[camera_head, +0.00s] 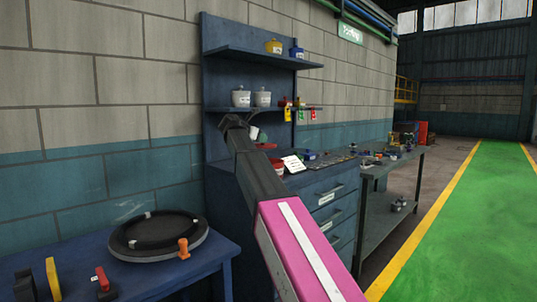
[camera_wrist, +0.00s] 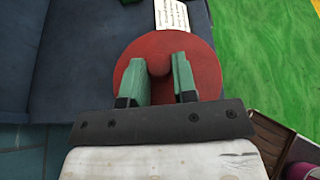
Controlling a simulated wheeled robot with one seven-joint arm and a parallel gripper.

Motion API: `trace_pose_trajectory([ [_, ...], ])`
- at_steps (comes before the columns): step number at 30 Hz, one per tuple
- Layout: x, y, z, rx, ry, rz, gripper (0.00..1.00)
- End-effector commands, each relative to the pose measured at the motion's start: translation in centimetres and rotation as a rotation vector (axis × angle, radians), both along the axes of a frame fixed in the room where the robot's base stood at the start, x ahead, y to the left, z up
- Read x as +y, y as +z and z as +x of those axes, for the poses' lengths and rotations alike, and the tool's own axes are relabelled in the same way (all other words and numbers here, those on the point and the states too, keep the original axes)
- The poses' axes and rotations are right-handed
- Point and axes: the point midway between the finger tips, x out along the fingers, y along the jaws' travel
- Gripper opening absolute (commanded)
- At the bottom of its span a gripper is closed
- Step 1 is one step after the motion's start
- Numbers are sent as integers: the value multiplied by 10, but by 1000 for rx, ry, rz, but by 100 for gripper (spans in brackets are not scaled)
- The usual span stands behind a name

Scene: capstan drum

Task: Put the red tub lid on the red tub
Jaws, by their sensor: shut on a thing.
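The red tub lid (camera_wrist: 207,62) is a round red disc with a knob in the wrist view. My gripper (camera_wrist: 160,62) has its two green fingers on either side of the knob, shut on it. In the head view my gripper (camera_head: 260,136) is small and partly hidden by my arm, above the blue bench cabinet. The lid shows there as a thin red shape (camera_head: 266,146). A red object below it (camera_head: 278,167), partly behind my arm, looks like the red tub. The lid hides what lies under it in the wrist view, and I cannot tell whether it touches the tub.
A white printed card (camera_head: 293,163) lies on the cabinet (camera_head: 325,182) close by. White tubs (camera_head: 241,98) stand on the shelf above, with hanging tags (camera_head: 300,115) beside them. Small parts crowd the worktop to the right. A round black device (camera_head: 158,234) sits on the front-left table.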

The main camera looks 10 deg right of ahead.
Motion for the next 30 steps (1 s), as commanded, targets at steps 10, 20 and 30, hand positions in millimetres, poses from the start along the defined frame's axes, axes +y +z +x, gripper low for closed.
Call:
trace_pose_trajectory([
  [10, -39, -24, 8, -1, 0, -1, 3],
  [20, -39, -60, 7, 1, -1, -1, 3],
  [30, -39, -65, 8, 0, 0, 0, 3],
])
